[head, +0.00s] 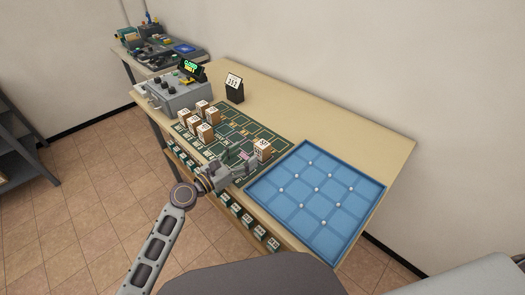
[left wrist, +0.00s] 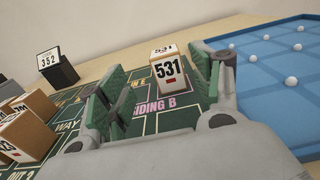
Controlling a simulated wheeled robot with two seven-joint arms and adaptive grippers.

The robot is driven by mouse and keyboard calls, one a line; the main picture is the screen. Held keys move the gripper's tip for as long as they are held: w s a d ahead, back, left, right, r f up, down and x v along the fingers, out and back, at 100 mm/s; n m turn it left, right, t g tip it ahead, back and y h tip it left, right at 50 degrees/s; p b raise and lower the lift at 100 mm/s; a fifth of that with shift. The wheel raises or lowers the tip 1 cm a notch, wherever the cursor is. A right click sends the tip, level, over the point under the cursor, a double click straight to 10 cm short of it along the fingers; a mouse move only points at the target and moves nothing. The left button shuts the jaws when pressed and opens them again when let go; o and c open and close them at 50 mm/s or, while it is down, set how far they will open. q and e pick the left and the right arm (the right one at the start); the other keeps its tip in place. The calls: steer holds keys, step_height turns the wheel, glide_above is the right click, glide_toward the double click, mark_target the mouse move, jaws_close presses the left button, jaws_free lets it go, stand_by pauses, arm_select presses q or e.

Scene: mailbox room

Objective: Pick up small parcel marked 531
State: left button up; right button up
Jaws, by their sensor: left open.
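The small parcel marked 531 (left wrist: 168,70) stands upright on the green mat in the left wrist view, with a white face and black number. In the head view a parcel (head: 263,149) stands at the mat's right end, near the blue tray. My left gripper (head: 245,163) is over the mat just to the left of that parcel. In the left wrist view its green-padded fingers (left wrist: 165,95) are spread, with the parcel beyond the tips and between them in the picture. The gripper is empty. My right gripper is not in view.
Several other parcels (head: 203,131) stand on the left part of the green mat (head: 232,130). A blue tray (head: 320,206) with white balls lies to the right. A grey control box (head: 180,95) and a black number stand (head: 235,90) are behind. The table's back right is clear.

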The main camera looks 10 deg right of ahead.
mark_target(258, 150)
arm_select(q)
steer(key=shift+x, duration=1.6)
steer(key=shift+d, duration=0.1)
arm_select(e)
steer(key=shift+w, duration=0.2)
arm_select(q)
steer(key=shift+d, duration=0.1)
steer(key=shift+w+d+f, duration=0.1)
steer(key=shift+w+d, duration=0.05)
steer(key=shift+d, duration=0.1)
steer(key=x, duration=0.3)
steer(key=shift+d+f+b, duration=0.25)
steer(key=shift+d+b, duration=0.05)
steer(key=shift+w+d, duration=0.25)
steer(key=shift+d, duration=0.2)
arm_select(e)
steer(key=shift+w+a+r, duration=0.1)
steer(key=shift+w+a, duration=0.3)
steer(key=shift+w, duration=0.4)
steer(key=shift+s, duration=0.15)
